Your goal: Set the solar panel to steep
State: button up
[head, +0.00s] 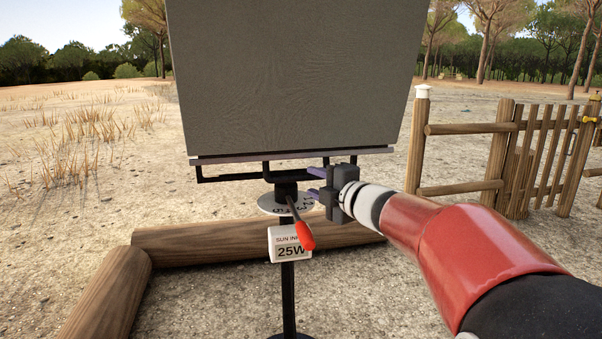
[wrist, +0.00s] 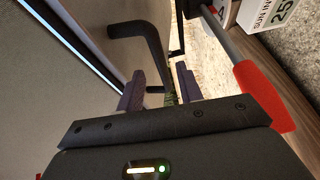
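The solar panel (head: 295,75) stands upright in the head view and turns a plain grey face to me. Under its lower edge is a black tube bar (head: 228,178), which also shows in the wrist view (wrist: 150,45). My gripper (head: 315,184) is open at the right part of this bar, its purple fingers apart. In the wrist view the bar runs down toward the gap between the fingers (wrist: 160,90); I cannot tell whether it touches them. A red-handled lever (head: 303,234) hangs from the pivot, over a numbered dial (head: 270,204) that is partly hidden. The lever also shows in the wrist view (wrist: 264,98).
A white readout box (head: 290,246) showing "25W" sits on the black post (head: 288,300). Logs (head: 190,243) lie on the ground behind and left of the post. A wooden fence (head: 460,155) stands at the right. The sandy ground in front is clear.

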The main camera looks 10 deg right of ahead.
aim_at(305, 178)
jog(key=x, duration=0.5)
jog(key=shift+w, duration=0.2)
grip_shut()
